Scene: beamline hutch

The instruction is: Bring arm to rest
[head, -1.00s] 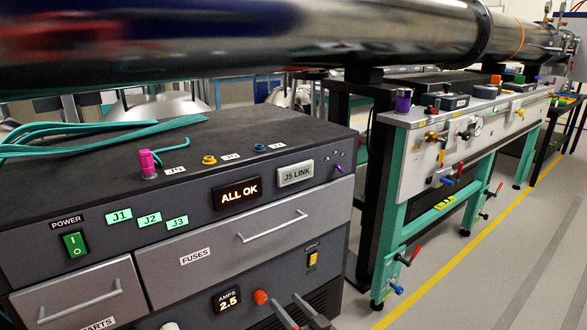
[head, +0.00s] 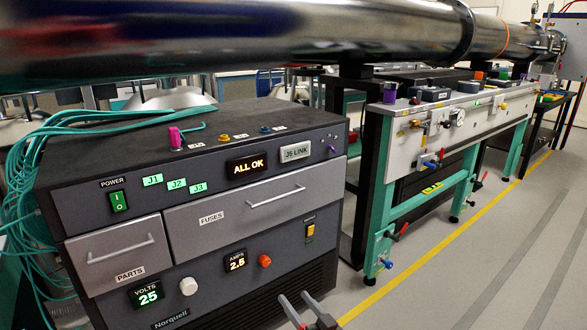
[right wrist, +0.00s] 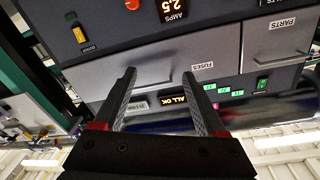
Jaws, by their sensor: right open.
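My right gripper (head: 294,297) shows at the bottom of the head view, in front of the lower right part of the grey power supply cabinet (head: 330,215). Its two dark fingers are apart with nothing between them. In the right wrist view the open fingers (right wrist: 159,74) point at the cabinet front, which appears upside down. They look clear of the panel, though the exact gap cannot be told. My left gripper is in neither view.
The cabinet has a FUSES drawer (head: 255,203), a PARTS drawer (head: 120,255) and a lit ALL OK display (head: 248,168). Teal cables (head: 30,180) hang at left. A large metal pipe (head: 250,35) crosses above. A teal-legged bench (head: 400,205) stands right, beside open floor (head: 480,270).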

